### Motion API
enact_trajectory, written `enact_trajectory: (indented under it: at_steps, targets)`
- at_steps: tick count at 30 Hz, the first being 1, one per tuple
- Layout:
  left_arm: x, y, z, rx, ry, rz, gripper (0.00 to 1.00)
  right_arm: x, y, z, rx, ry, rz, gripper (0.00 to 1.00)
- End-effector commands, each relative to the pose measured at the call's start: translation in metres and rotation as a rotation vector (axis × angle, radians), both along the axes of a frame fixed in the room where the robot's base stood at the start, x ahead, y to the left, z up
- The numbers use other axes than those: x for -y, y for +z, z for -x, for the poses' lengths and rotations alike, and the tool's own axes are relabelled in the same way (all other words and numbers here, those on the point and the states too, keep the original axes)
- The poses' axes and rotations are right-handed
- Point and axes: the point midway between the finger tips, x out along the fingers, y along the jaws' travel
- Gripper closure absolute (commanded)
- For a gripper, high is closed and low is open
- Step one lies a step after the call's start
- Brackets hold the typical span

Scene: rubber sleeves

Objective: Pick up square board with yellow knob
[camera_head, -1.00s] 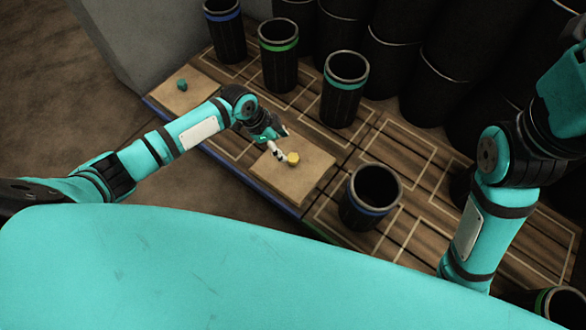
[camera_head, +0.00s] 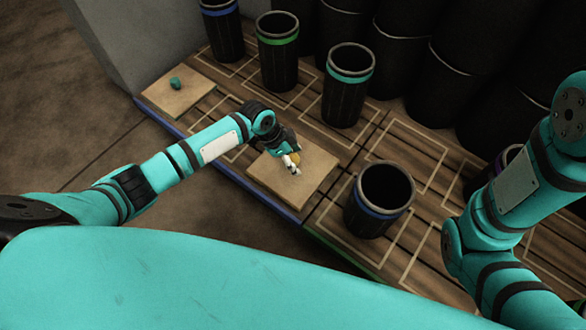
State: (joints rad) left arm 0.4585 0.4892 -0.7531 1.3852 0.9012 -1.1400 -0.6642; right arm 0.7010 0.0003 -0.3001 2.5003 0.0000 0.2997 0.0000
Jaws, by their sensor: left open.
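The square board (camera_head: 312,185) is light tan and lies flat on the wooden platform in the middle of the view. Its yellow knob (camera_head: 295,158) is mostly hidden behind my left gripper (camera_head: 292,165). My left gripper is open and right at the knob, above the board. I cannot tell whether its fingers touch the knob. My right arm comes in at the right, but its gripper is out of view.
A second tan board (camera_head: 190,97) with a teal knob (camera_head: 175,83) lies at the far left. A black sleeve with a blue band (camera_head: 375,205) stands just right of the near board. Sleeves with green (camera_head: 278,55) and teal (camera_head: 345,95) bands stand behind it.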

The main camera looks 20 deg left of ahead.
Motion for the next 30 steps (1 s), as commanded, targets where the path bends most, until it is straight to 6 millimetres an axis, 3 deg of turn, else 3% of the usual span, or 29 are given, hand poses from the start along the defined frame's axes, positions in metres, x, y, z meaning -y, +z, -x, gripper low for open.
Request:
enact_trajectory:
  at_steps: [6, 20, 30]
  targets:
    - [0.0000, 0.0010, -0.0002, 0.001, 0.000, 0.000, 0.41, 0.0001, 0.0010, 0.0002, 0.000, 0.000, 0.000, 0.60]
    - [-0.0003, 0.0009, -0.0001, 0.000, 0.000, -0.001, 1.00, 0.0000, 0.0008, 0.0005, 0.001, 0.000, 0.000, 0.60]
    - [-0.0002, 0.0025, -0.0007, 0.002, 0.001, 0.000, 1.00, 0.0000, 0.0017, 0.0005, 0.001, 0.000, 0.000, 0.60]
